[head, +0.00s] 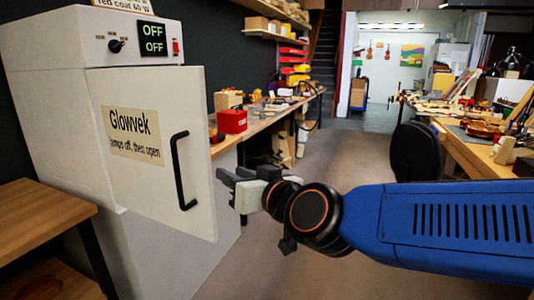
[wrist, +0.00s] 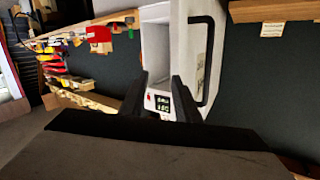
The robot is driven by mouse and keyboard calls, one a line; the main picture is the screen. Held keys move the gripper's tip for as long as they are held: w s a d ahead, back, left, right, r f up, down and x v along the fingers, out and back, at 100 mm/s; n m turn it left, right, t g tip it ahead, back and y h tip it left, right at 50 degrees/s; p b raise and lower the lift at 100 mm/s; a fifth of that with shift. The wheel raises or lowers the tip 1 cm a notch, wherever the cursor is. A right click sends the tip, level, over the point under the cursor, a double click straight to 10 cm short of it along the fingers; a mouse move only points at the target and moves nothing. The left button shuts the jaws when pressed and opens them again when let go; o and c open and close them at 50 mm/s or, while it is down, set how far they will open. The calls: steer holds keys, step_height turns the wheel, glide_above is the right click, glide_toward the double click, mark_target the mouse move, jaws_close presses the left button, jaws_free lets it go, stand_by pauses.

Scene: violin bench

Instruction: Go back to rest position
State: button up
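The white Glowvek cabinet (head: 45,90) stands at the left in the head view, with its door (head: 150,175) swung open toward me. The door has a black bar handle (head: 180,170) and a label reading "lamps off, then open". The cabinet's display (head: 152,38) reads OFF on both lines. My gripper (head: 228,180) is right of the door's free edge, and no contact with the handle shows. In the wrist view its two dark fingers (wrist: 158,98) stand apart with nothing held between them. The upside-down cabinet (wrist: 155,15), its display and the door handle (wrist: 203,60) show beyond them.
A wooden table (head: 40,215) stands at the front left. A long workbench (head: 285,105) with a red box (head: 232,121) runs behind the door. Another cluttered bench (head: 475,155) and a black round seat (head: 415,150) are at the right. The middle floor is clear.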

steer(key=s+d+f+m+g+h, duration=0.1)
steer(key=s+d+f+g+h, duration=0.1)
steer(key=d+f, duration=0.65)
steer(key=s+d+f+g+h, duration=0.25)
steer(key=d+f, duration=0.25)
steer(key=d, duration=0.6)
steer(key=s+d+f+m+g+h, duration=0.2)
steer(key=s+d+f, duration=0.2)
steer(key=s+d, duration=0.2)
steer(key=s+d+f+m+g+h, duration=0.2)
steer(key=s+d+f, duration=0.3)
steer(key=d, duration=0.5)
steer(key=shift+s+d+f+h, duration=0.2)
steer(key=shift+s+h, duration=0.2)
steer(key=shift+h, duration=0.25)
